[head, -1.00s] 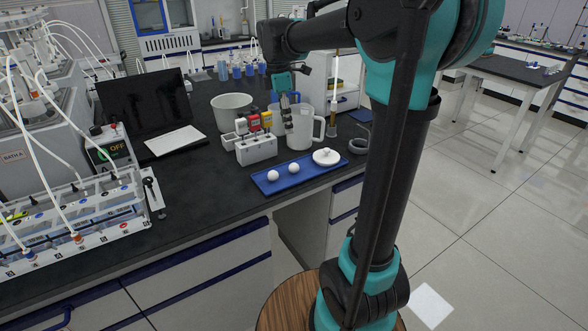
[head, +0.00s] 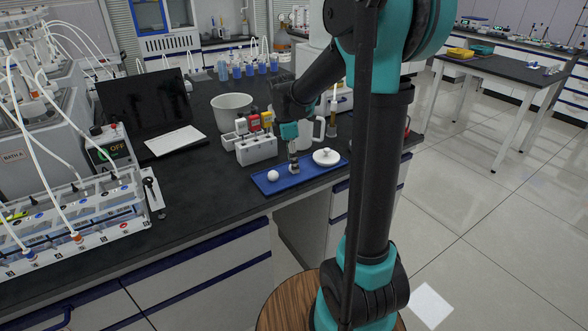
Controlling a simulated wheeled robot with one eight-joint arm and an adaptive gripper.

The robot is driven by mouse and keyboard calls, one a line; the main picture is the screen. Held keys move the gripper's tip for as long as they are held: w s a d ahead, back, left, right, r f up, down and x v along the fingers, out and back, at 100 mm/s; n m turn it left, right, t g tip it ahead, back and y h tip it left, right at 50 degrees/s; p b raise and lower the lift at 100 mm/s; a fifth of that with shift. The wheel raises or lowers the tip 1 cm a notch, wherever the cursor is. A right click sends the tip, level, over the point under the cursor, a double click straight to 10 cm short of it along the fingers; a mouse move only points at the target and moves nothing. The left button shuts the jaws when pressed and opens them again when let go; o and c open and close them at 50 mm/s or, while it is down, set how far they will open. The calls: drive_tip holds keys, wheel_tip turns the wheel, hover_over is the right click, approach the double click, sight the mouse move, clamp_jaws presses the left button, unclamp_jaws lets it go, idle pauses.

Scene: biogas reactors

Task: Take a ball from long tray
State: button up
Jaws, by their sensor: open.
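The long tray (head: 309,174) is blue and shallow and lies on the dark bench near its front edge. A white ball (head: 273,175) sits at its left end, in plain view. A white lidded dish (head: 326,157) stands at its right end. My gripper (head: 294,168) points down at the middle of the tray, where the second ball stood. The fingers hide that ball, so I cannot see whether they are around it or above it. The gripper is open.
A grey rack with coloured-top items (head: 257,149) stands just behind the tray. A clear pitcher (head: 318,130) is behind my gripper, partly hidden by my arm. Bare bench (head: 205,190) lies left of the tray.

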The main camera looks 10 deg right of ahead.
drive_tip(key=shift+d+f, duration=0.1)
drive_tip(key=shift+f, duration=0.7)
drive_tip(key=c, duration=0.8)
drive_tip(key=shift+r, duration=0.2)
